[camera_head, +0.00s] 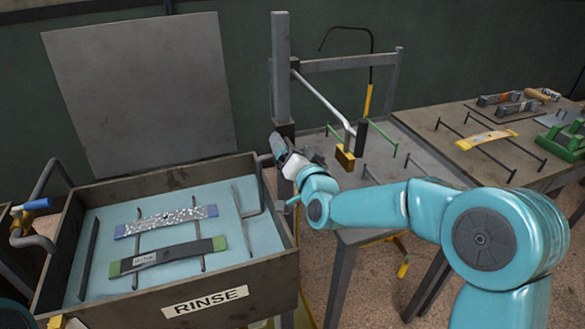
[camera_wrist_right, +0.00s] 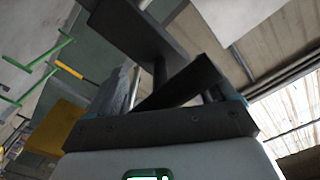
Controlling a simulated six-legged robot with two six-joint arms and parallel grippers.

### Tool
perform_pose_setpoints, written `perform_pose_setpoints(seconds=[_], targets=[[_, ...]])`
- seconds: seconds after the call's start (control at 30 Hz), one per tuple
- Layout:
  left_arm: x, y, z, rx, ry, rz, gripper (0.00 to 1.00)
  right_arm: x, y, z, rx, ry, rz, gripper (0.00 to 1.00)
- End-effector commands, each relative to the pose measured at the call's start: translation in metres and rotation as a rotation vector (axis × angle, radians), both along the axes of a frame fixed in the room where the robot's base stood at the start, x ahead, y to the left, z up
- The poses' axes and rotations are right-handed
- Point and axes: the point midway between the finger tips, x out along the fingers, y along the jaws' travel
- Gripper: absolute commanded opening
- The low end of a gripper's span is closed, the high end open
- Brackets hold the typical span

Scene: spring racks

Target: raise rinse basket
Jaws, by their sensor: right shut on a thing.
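The rinse basket (camera_head: 203,262) shows as thin dark rods inside the brown RINSE tank (camera_head: 205,302), in pale blue liquid. Two leaf springs lie across its rods: a speckled one with blue ends (camera_head: 167,221) and a dark one with green ends (camera_head: 168,256). My right gripper (camera_head: 277,153) is at the tank's right back corner, shut on what looks like the basket's dark handle. In the right wrist view a dark bar (camera_wrist_right: 180,88) lies between the dark fingers; the grasp is partly hidden. My left gripper is not in view.
A grey panel (camera_head: 140,92) stands behind the tank. A grey post (camera_head: 281,70) with a crossbar rises close behind my right gripper. On the right, a workbench (camera_head: 475,170) holds a yellow spring (camera_head: 487,140) on rods and a green fixture (camera_head: 568,140).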

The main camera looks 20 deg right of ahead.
Motion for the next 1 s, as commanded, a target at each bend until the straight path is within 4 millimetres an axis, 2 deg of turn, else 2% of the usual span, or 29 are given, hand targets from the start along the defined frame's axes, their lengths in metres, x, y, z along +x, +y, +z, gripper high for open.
perform_pose_setpoints(seconds=[0.03,0.1,0.3,0.4,0.6,0.97,1.0], targets=[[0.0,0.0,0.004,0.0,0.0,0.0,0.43,0.0,0.001,0.021,-0.025,-0.02,0.003,0.29],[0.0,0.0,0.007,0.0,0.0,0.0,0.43,0.0,0.0,0.036,-0.023,-0.02,0.003,0.29],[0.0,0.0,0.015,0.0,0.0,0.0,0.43,0.0,0.0,0.067,-0.024,-0.018,0.002,0.29],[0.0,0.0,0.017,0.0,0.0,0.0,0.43,0.0,0.0,0.077,-0.025,-0.017,0.002,0.29],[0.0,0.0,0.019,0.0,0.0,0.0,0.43,0.0,0.0,0.085,-0.026,-0.014,0.002,0.29],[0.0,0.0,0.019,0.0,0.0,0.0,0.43,0.0,-0.001,0.087,-0.025,-0.017,0.001,0.29],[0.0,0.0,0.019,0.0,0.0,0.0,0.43,0.0,-0.001,0.087,-0.025,-0.018,0.0,0.96]])
